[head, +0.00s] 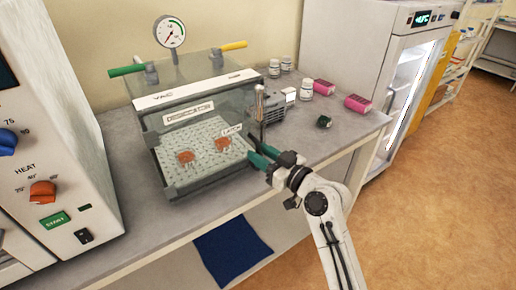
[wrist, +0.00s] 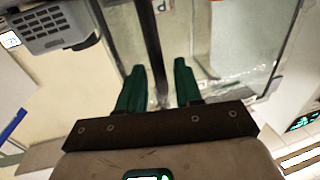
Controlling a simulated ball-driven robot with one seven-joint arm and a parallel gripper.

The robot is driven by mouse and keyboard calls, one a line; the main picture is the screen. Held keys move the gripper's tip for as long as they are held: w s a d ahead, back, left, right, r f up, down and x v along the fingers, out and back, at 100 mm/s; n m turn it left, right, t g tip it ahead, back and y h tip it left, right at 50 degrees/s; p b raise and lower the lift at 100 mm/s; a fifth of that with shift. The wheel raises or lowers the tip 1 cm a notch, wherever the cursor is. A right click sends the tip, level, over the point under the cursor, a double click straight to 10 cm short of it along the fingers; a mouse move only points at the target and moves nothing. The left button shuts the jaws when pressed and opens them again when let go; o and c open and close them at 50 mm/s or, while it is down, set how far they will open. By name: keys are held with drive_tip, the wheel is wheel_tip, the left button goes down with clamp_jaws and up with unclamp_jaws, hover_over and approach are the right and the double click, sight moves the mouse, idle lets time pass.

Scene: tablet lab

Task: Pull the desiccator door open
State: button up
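The desiccator (head: 195,115) is a clear box on the bench with a white VAC strip, a gauge on top and a perforated tray inside. Its clear front door (head: 195,132) appears closed, but I cannot be sure. A vertical metal handle (head: 261,105) stands at the door's right side. My gripper (head: 257,152) is at the lower part of this handle, its green fingers pointing toward the door. In the wrist view, the dark handle bar (wrist: 154,45) passes between my fingers (wrist: 160,82), which are apart with gaps beside the bar. Contact is not visible.
A heating unit (head: 50,130) stands at the left. A grey pump (head: 275,108), white bottles (head: 306,90), pink boxes (head: 357,104) and a small dark green item (head: 323,121) lie to the right. A fridge (head: 385,70) stands beyond. Floor (head: 430,200) is clear at right.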

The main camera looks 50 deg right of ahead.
drive_tip(key=shift+w+d, duration=0.1)
drive_tip(key=shift+w, duration=0.7)
drive_tip(key=shift+c, duration=0.2)
clamp_jaws()
